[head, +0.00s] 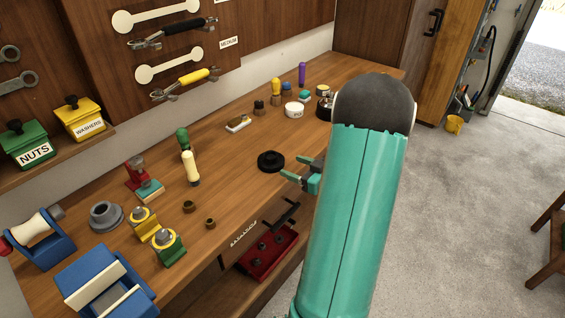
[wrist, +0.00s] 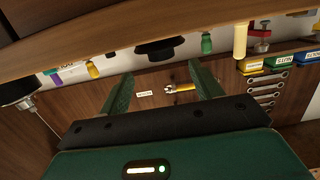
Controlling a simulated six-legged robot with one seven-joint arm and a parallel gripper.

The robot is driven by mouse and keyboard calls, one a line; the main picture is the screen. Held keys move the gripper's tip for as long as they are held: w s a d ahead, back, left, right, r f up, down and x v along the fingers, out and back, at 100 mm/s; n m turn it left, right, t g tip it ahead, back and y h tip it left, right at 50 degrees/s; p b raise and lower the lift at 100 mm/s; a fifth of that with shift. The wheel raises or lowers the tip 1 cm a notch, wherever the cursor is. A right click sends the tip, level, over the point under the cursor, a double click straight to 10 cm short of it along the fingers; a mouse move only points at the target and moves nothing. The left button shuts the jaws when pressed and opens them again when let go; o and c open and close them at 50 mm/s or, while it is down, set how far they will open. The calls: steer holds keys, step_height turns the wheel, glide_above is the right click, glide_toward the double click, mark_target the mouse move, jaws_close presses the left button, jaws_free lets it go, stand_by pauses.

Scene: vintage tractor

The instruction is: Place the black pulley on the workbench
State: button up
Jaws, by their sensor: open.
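The black pulley (head: 270,161), a dark round disc with a raised centre, lies flat on the wooden workbench (head: 226,160) near its front edge. My gripper (head: 294,169) is open and empty, just right of the pulley in the head view, at the bench's front edge. A small gap shows between the fingers and the pulley. In the wrist view the pulley (wrist: 160,48) shows beyond and between the open fingers of my gripper (wrist: 160,72), on the bench. My green arm hides part of the bench's right end in the head view.
Screwdrivers with a yellow handle (head: 276,87) and a purple handle (head: 302,74) stand behind the pulley, near a white tape roll (head: 294,110). Blue, yellow and green tool blocks crowd the left. A red tray (head: 268,254) sits below the bench top. Bare bench surrounds the pulley.

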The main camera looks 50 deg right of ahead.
steer(key=shift+s+d+r, duration=0.1)
steer(key=shift+s+r, duration=0.05)
steer(key=shift+s, duration=0.75)
steer(key=shift+s+d+r, duration=0.1)
steer(key=shift+s, duration=0.75)
steer(key=w+a+r+g+y, duration=0.1)
steer(key=a, duration=0.3)
steer(key=w+a+r+n+g+y, duration=0.1)
steer(key=w+a+r+y, duration=0.1)
steer(key=a, duration=0.2)
steer(key=w+a+r+g+y, duration=0.1)
steer(key=a+y, duration=0.1)
steer(key=a, duration=0.2)
steer(key=shift+w+r, duration=0.35)
steer(key=shift+r, duration=0.05)
steer(key=s+a+r+n+g+y, duration=0.1)
steer(key=a+r+g, duration=0.15)
steer(key=a, duration=0.45)
steer(key=a+r+g+y, duration=0.1)
steer(key=a+g, duration=0.3)
steer(key=a, duration=0.4)
steer(key=s+a+r+m+g+h, duration=0.1)
steer(key=s+a+r+m+h, duration=0.2)
steer(key=s+a+r+h, duration=0.5)
steer(key=s+a, duration=0.2)
steer(key=a, duration=0.1)
steer(key=shift+a, duration=0.3)
